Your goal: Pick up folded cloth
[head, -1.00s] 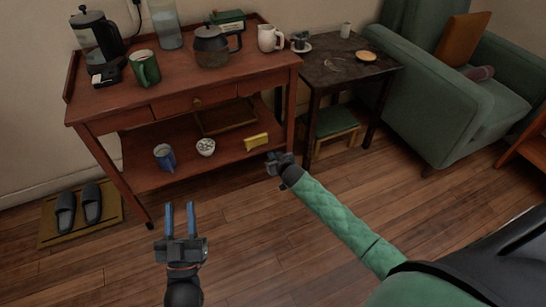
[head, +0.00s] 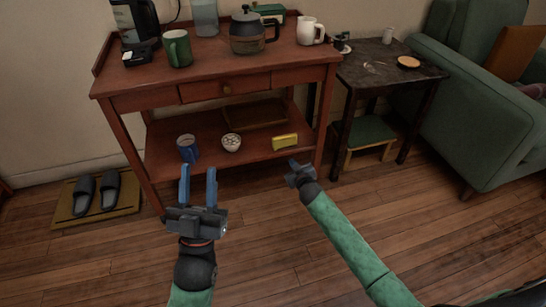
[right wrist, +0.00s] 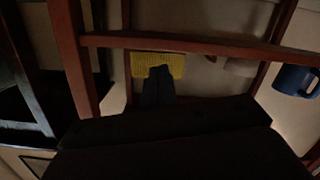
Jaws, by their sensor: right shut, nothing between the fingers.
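The yellow folded cloth (head: 285,142) lies on the lower shelf of the red-brown wooden cart, near the shelf's right front edge. It also shows in the right wrist view (right wrist: 158,65), just beyond my right fingertips (right wrist: 159,72), which hide part of it. My right gripper (head: 293,167) is shut and empty, in front of the cart and slightly below the cloth in the head view. My left gripper (head: 198,184) is open with its blue fingers apart and nothing between them, in front of the cart's lower left.
On the cart's lower shelf (head: 180,175) stand a blue mug (head: 187,149) and a patterned bowl (head: 231,143), left of the cloth. The cart's front right leg (head: 326,125) is close to my right gripper. A dark side table (head: 385,68) and green armchair stand to the right.

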